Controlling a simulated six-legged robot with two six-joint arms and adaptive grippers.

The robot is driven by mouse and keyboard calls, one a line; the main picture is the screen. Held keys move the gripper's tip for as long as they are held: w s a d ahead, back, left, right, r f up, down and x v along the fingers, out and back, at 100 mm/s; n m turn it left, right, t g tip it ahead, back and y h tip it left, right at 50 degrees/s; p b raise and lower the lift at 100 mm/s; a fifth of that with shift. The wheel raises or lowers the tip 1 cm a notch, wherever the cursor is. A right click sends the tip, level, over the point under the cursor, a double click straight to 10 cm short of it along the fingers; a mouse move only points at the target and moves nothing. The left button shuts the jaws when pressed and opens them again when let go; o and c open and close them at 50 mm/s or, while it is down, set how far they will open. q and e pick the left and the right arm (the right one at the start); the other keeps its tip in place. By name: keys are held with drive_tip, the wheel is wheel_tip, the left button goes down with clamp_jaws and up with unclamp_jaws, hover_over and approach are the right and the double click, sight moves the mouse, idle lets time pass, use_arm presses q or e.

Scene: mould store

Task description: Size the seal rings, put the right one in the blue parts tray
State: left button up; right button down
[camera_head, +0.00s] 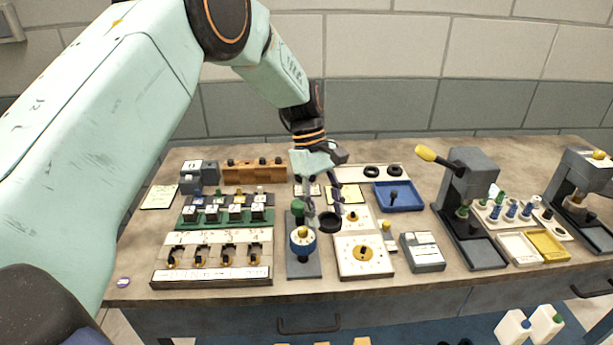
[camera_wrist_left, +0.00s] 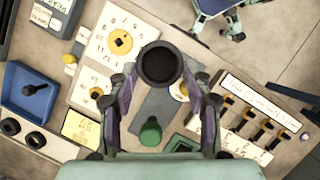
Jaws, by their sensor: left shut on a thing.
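My left gripper (camera_head: 322,214) points down over the middle of the bench. It is shut on a black seal ring (camera_head: 330,223), held between its fingertips; the wrist view shows this ring (camera_wrist_left: 160,65) as a dark round piece with a rim. Two other black rings, a left one (camera_head: 371,171) and a right one (camera_head: 395,171), lie on a white strip at the back. The blue parts tray (camera_head: 412,207) is in front of that strip, right of my gripper, with a small dark upright piece (camera_head: 393,195) in it. My right gripper is not in view.
Rows of small fixtures (camera_head: 225,215) fill the left. A lever press (camera_head: 466,185) stands right of the tray. Bare bench shows along the front edge.

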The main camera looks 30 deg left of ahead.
use_arm(q)
drive_tip(key=s+d+f+m+g+y+b, duration=0.1)
drive_tip(key=s+d+f+m+y+b, duration=0.15)
drive_tip(key=s+m, duration=0.3)
drive_tip(key=s+d+f+m+g+y+b, duration=0.1)
drive_tip(key=s+d+f+m+b, duration=0.1)
drive_tip(key=s+f+m, duration=0.4)
drive_tip(key=b+x, duration=0.9)
drive_tip(key=shift+s+a+m+b, duration=0.25)
drive_tip(key=shift+m+b, duration=0.1)
drive_tip(key=shift+m, duration=0.1)
